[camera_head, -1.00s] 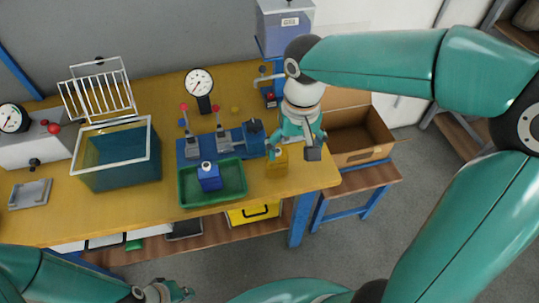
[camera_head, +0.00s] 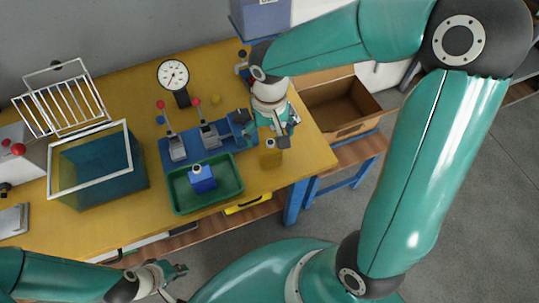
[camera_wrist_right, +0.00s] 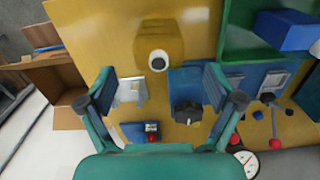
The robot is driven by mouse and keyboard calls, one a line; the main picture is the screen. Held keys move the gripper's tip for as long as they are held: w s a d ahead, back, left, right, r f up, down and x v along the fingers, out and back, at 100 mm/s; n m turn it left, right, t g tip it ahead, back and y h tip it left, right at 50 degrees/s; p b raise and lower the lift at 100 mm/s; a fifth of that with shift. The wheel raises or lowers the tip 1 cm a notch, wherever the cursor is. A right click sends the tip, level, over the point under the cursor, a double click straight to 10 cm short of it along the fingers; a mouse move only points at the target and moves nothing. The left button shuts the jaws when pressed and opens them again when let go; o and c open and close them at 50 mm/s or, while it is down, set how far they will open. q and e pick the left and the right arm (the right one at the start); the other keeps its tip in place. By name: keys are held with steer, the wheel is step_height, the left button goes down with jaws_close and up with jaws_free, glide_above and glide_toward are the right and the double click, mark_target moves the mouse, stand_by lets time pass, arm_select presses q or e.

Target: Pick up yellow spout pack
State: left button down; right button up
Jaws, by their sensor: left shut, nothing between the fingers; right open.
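The yellow spout pack (camera_head: 271,157) stands on the yellow table, right of the green tray. In the right wrist view it (camera_wrist_right: 160,38) shows its white round spout with a dark opening, ahead of the fingers. My right gripper (camera_head: 277,130) is just behind the pack in the head view. Its open fingers (camera_wrist_right: 160,80) are spread wide, with nothing between them; the pack lies beyond the tips. My left gripper (camera_head: 180,271) is shut and empty, in front of the table, far from the pack.
The green tray (camera_head: 178,206) holds a blue spout pack (camera_head: 202,179). Behind it is a blue base with red-knobbed toggle clamps (camera_head: 207,134). A gauge (camera_head: 173,75), a teal bin (camera_head: 100,204) and a cardboard box (camera_head: 362,129) are around. The table's front edge is close to the yellow pack.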

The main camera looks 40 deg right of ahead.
mark_target(270, 151)
steer(key=shift+s+f+p, duration=0.15)
steer(key=shift+f+p, duration=0.2)
steer(key=shift+f, duration=3.6)
steer(key=c, duration=1.2)
steer(key=shift+r, duration=0.15)
steer(key=shift+c, duration=0.2)
step_height(270, 151, up, 20)
